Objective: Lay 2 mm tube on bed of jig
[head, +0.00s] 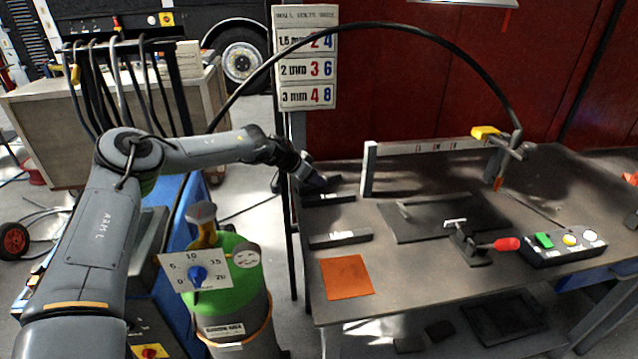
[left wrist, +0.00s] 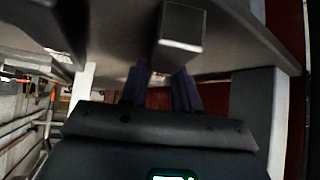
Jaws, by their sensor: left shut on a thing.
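My left gripper (head: 312,182) is at the back left corner of the bench. In the left wrist view its two dark fingers (left wrist: 160,90) are shut on a dark grey square-section tube (left wrist: 180,40), whose end faces the camera. I cannot read the held tube's wall thickness. A dark bar (head: 328,199) lies just in front of the gripper, and another with a pale label (head: 341,238) lies nearer the front. The jig's dark bed (head: 412,227) lies mid-bench, with a red-handled toggle clamp (head: 505,244) at its front right. My right gripper is not in view.
A white-fronted beam (head: 420,148) with a torch (head: 510,145) stands behind the bed, and a black cable arcs overhead. A button box (head: 563,247) is at right. An orange square (head: 346,277) lies front left. A gas cylinder (head: 235,265) stands left of the bench.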

